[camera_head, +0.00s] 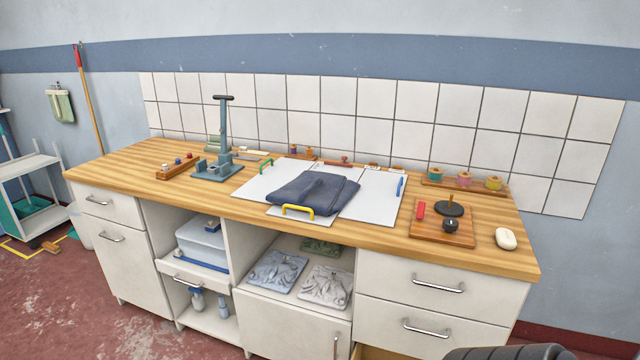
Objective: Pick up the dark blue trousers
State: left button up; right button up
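The dark blue trousers (313,192) lie folded in a flat bundle on white boards (372,207) in the middle of the wooden worktop. A yellow handle (298,211) sits at the front of the boards, close to the trousers' front edge. A green handle (266,166) is at the back left of the boards. Neither of my grippers shows in the head view.
A blue-grey lever press (222,150) stands left of the boards. A wooden board (443,226) with a red piece and dark knobs lies to the right, near a white soap-like object (505,238). Spools (464,180) stand behind. Cabinets and open shelves are below the worktop.

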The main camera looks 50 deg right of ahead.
aim_at(326, 193)
jog(key=i+z, duration=0.45)
jog(key=i+j+z, duration=0.3)
jog(key=i+z, duration=0.15)
jog(key=i, duration=0.15)
